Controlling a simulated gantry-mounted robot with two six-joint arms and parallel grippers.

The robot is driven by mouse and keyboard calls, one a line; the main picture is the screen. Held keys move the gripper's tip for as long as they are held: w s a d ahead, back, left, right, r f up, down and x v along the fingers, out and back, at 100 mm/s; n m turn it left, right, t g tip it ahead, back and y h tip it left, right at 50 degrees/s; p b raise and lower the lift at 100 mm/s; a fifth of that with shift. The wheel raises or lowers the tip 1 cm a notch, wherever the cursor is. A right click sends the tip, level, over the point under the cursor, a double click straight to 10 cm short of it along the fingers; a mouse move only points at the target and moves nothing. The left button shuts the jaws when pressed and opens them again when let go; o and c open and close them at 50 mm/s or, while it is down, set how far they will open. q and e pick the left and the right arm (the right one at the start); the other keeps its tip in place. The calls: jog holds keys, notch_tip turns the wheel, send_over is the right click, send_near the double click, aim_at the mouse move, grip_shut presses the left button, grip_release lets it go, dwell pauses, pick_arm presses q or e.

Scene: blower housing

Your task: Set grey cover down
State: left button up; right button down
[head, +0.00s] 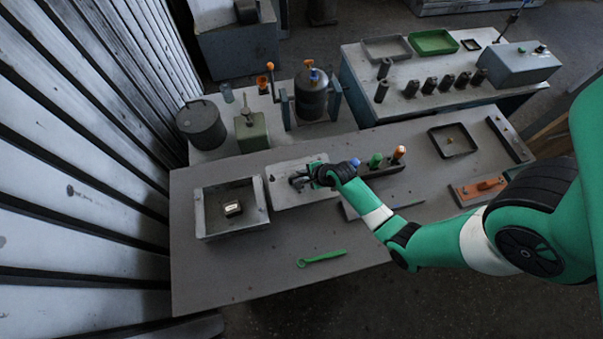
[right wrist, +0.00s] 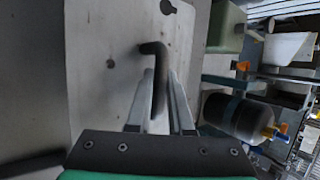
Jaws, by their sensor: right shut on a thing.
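The grey cover (head: 287,197) is a flat plate with a dark bent handle, just right of the open grey housing box (head: 200,222) in the head view. My right gripper (head: 304,179) is shut on the cover's handle. In the right wrist view the black handle (right wrist: 153,50) stands between the two fingers, and the cover (right wrist: 100,95) fills much of the left side, with a keyhole slot and a round hole. I cannot tell whether the cover touches the table. My left gripper is not in view.
A green wrench (head: 321,258) lies on the table (head: 225,285) in front. A holder with blue, green and orange-topped tools (head: 376,160) stands right of the cover. A dark tray (head: 453,141) is further right. The front left of the table is clear.

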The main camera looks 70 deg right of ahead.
jog(key=shift+d+f, duration=0.1)
jog(key=shift+f, duration=0.15)
notch_tip(320, 180, down, 3)
jog(key=shift+w+f+b, duration=0.1)
jog(key=shift+b, duration=0.6)
jog(key=shift+d, duration=0.1)
jog(key=c, duration=1.3)
grip_release()
jog(key=shift+f, duration=0.15)
jog(key=o, duration=0.5)
